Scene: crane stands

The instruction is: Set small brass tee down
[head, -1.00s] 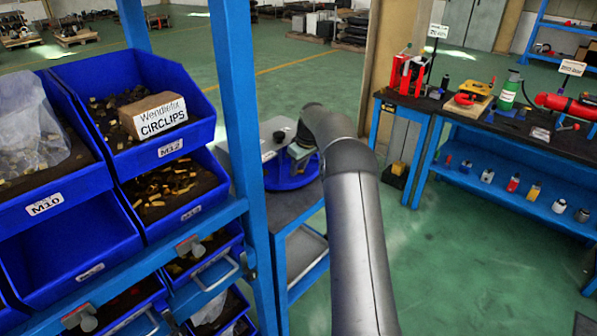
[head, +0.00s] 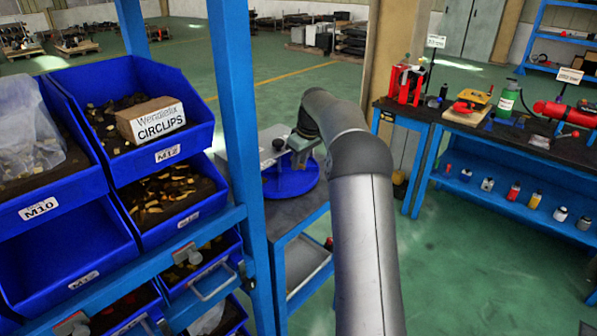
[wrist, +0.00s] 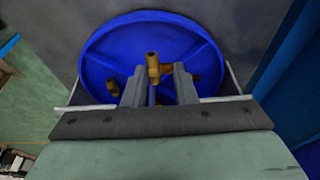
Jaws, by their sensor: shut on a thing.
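In the wrist view my gripper (wrist: 160,85) points at a round blue tray (wrist: 110,45) with raised ribs and rim. Its fingers are shut on a small brass tee (wrist: 153,66), whose upper end and side branch show beyond the fingertips. The tee is over the tray; I cannot tell whether it touches the tray floor.
A blue rack post (head: 240,130) and blue bins (head: 160,150) of small parts stand close left of the tray. A blue workbench (head: 500,150) with tools is at the right, with open green floor between.

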